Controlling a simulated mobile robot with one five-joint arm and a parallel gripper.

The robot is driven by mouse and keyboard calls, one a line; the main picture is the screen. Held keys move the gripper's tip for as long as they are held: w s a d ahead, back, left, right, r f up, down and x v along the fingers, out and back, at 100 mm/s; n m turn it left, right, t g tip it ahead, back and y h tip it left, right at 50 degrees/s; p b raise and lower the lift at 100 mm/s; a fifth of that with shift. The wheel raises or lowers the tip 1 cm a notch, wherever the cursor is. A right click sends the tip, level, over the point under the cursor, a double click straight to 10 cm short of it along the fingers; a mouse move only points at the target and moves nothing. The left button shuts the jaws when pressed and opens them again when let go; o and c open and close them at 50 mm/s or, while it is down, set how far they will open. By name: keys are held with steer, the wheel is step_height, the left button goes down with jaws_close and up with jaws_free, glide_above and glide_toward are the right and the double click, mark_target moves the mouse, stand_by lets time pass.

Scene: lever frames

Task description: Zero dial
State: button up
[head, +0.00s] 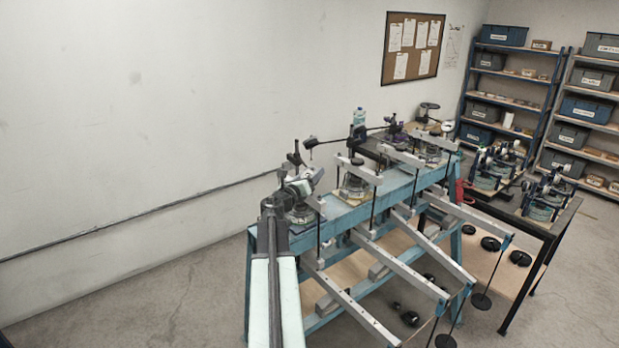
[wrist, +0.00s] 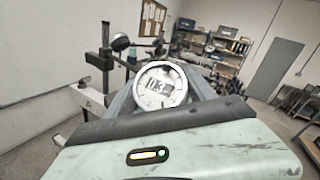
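A round dial gauge (wrist: 160,86) with a pale face and light rim shows in the middle of the wrist view, close in front of my gripper. Dark marks on its face are too small to read. My gripper (head: 312,178) is at the near left end of the blue bench in the head view, over the nearest lever frame (head: 300,212). Its fingers are too small and too dark there to tell open from shut. I cannot tell whether they touch the dial. My arm hides part of that frame.
The blue bench (head: 400,192) carries several more lever frames, with long metal beams (head: 400,270) sticking out to the front and round black weights (head: 481,301) hanging below. A dark side table (head: 545,228) stands at right. Shelves line the back. Floor at left is clear.

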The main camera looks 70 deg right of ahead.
steer(key=c, duration=0.4)
steer(key=shift+w+d+f+m+g+b, duration=0.1)
steer(key=shift+w+f+m+g+b, duration=0.1)
steer(key=shift+m+g+b, duration=0.3)
steer(key=shift+m+g, duration=0.5)
steer(key=shift+m, duration=0.2)
steer(key=shift+s+r+m+g+b, duration=0.15)
steer(key=shift+m+g, duration=0.15)
steer(key=shift+m, duration=0.15)
steer(key=shift+s+r+m+g+b, duration=0.15)
steer(key=shift+m+g, duration=0.15)
steer(key=shift+m, duration=0.15)
steer(key=shift+w+f, duration=0.1)
steer(key=o, duration=1.4)
steer(key=v, duration=0.8)
steer(key=shift+f, duration=0.1)
